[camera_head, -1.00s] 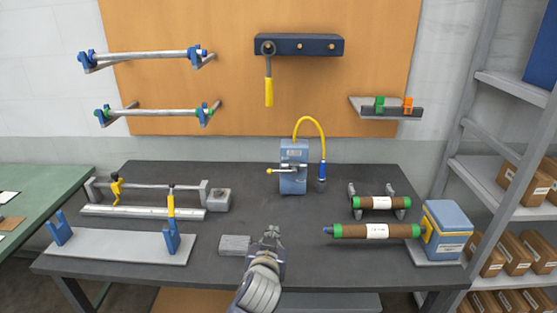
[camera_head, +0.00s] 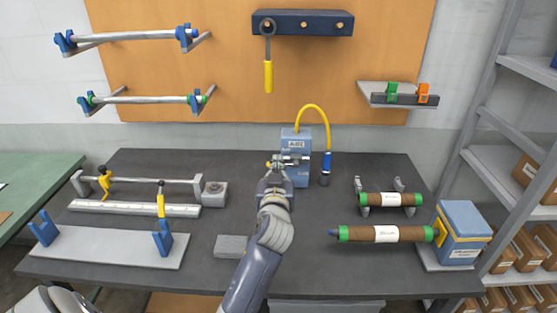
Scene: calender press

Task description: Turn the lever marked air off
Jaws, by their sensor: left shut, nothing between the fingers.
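The air unit (camera_head: 297,142) is a blue box with a label, standing at the back middle of the dark table. A yellow hose rises from its top. Its small metal lever with a yellow tip (camera_head: 269,165) points left from the front of the box. My left gripper (camera_head: 275,178) is shut and empty, just in front of the box and close below the lever's tip. I cannot tell whether it touches the lever. The gripper hides part of the box's lower left front. My right gripper is not in view.
A grey block (camera_head: 231,245) lies left of my left forearm. The yellow hose (camera_head: 318,108) arches down to a blue nozzle (camera_head: 326,163) right of the box. Brown rollers (camera_head: 386,234) lie to the right. A clamp bar (camera_head: 140,184) stands at left.

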